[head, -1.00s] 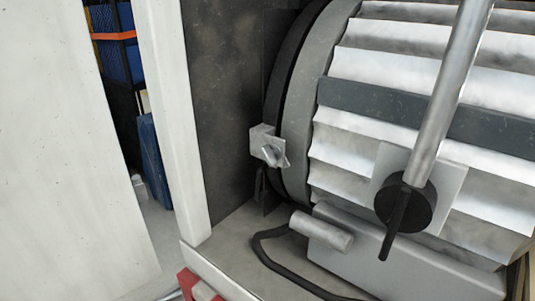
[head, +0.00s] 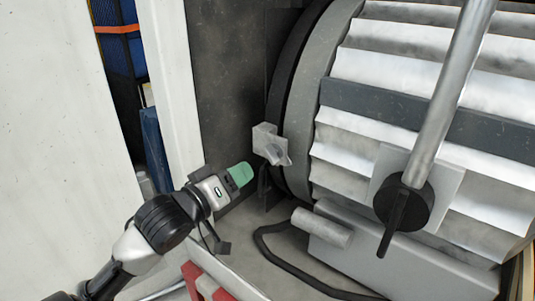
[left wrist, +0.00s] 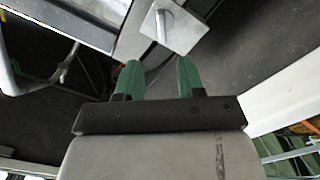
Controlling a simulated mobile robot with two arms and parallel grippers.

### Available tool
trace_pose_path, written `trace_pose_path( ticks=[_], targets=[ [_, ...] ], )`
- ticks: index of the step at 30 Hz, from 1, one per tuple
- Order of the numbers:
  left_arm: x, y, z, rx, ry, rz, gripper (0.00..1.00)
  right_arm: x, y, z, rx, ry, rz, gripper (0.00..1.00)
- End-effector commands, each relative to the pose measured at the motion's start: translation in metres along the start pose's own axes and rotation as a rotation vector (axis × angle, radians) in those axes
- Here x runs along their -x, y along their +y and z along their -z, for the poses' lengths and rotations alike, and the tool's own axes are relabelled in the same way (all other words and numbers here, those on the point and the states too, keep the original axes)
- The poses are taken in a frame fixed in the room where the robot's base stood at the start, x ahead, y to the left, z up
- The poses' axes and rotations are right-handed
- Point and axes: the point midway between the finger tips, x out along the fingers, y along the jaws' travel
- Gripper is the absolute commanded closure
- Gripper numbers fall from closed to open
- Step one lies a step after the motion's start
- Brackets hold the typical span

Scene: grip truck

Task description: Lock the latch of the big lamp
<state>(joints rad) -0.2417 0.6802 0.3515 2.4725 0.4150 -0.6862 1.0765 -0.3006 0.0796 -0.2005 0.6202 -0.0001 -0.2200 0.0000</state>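The big lamp (head: 400,100) is a ribbed silver drum with a grey rim, filling the right of the head view. Its latch (head: 271,144) is a small pale metal block with a knob on the left side of the rim. In the left wrist view the latch (left wrist: 172,30) shows as a metal plate with a pin, ahead of the fingers. My left gripper (head: 243,173) is just below and left of the latch, apart from it. Its two green fingers (left wrist: 159,68) are spread with nothing between them. My right gripper is not in view.
A silver pole (head: 450,90) with a black knob crosses in front of the lamp. A black cable (head: 268,255) lies on the shelf below. A white post (head: 173,90) stands left of the dark wall panel (head: 228,80). A red part (head: 200,280) is at the bottom.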

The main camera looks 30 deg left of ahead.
Motion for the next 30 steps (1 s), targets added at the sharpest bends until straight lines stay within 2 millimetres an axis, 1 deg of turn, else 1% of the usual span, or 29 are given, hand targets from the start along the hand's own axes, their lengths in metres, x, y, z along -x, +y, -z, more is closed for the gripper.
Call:
trace_pose_path(
  ticks=[1, 5, 9, 15, 18, 21, 29, 30],
  targets=[
    [-0.007, 0.001, 0.002, 0.001, 0.001, 0.001, 0.62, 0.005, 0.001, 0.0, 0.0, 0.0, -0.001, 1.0],
    [-0.029, 0.002, 0.003, 0.0, 0.0, 0.002, 0.62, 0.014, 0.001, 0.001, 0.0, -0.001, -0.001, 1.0],
    [-0.056, 0.002, 0.003, -0.001, -0.001, 0.003, 0.62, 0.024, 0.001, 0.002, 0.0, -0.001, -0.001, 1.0],
    [-0.086, 0.0, 0.001, -0.002, -0.002, 0.005, 0.62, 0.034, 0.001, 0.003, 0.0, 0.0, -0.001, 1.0],
    [-0.095, -0.001, 0.0, -0.002, -0.003, 0.005, 0.62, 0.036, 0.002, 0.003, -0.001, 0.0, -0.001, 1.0],
    [-0.099, -0.001, -0.001, -0.004, -0.003, 0.005, 0.62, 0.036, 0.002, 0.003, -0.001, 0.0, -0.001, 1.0],
    [-0.099, -0.002, -0.002, -0.004, -0.003, 0.005, 0.62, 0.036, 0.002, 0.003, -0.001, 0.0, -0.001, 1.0],
    [-0.099, -0.002, -0.002, -0.004, -0.003, 0.005, 0.68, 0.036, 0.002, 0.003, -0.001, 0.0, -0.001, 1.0]
  ],
)
